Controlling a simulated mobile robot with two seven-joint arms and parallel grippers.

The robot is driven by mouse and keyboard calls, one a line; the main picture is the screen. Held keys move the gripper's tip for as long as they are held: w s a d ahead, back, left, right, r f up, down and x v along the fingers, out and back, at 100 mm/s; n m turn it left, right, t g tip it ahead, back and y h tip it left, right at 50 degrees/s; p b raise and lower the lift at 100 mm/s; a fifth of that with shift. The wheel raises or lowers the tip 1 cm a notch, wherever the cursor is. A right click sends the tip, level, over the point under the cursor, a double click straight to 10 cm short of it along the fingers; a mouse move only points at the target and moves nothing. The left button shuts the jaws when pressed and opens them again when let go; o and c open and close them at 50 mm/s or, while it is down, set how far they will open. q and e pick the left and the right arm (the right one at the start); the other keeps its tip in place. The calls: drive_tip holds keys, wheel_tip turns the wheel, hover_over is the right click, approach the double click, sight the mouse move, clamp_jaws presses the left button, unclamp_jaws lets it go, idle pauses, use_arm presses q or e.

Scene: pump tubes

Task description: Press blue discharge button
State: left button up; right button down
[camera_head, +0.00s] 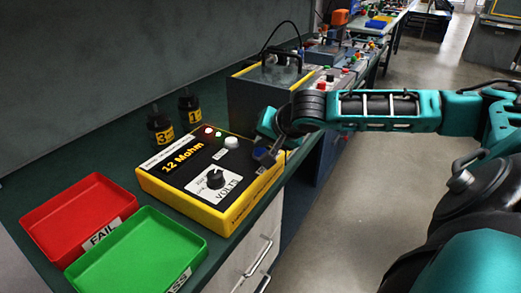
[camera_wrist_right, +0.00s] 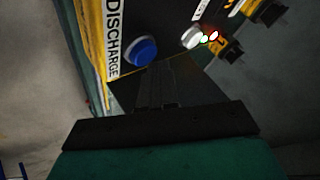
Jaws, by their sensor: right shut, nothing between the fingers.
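The blue discharge button (camera_head: 259,152) is on the right side of the top of the yellow and black tester box (camera_head: 185,202). In the right wrist view the blue button (camera_wrist_right: 140,51) stands beside the white DISCHARGE label (camera_wrist_right: 115,38). My right gripper (camera_head: 268,156) is shut and empty, close beside the button, and partly covers the box's right edge. In the wrist view its shut fingers (camera_wrist_right: 160,80) point towards the panel, with the tips just beside the blue button. I cannot tell whether they touch it. My left gripper is not in view.
A red tray (camera_head: 78,212) and a green tray (camera_head: 137,254) lie left of the box. Two dark bottles (camera_head: 160,130) stand behind it. A larger grey and yellow unit (camera_head: 262,98) stands beyond, near my right forearm. The floor to the right is clear.

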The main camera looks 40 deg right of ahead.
sight(263, 152)
drive_tip(key=shift+f+b, duration=0.4)
drive_tip(key=shift+f, duration=0.25)
idle(0.5)
drive_tip(key=shift+r, duration=0.1)
drive_tip(key=shift+r+p, duration=1)
drive_tip(key=shift+p, duration=0.15)
wheel_tip(263, 152, up, 5)
drive_tip(key=p, duration=0.5)
idle(0.7)
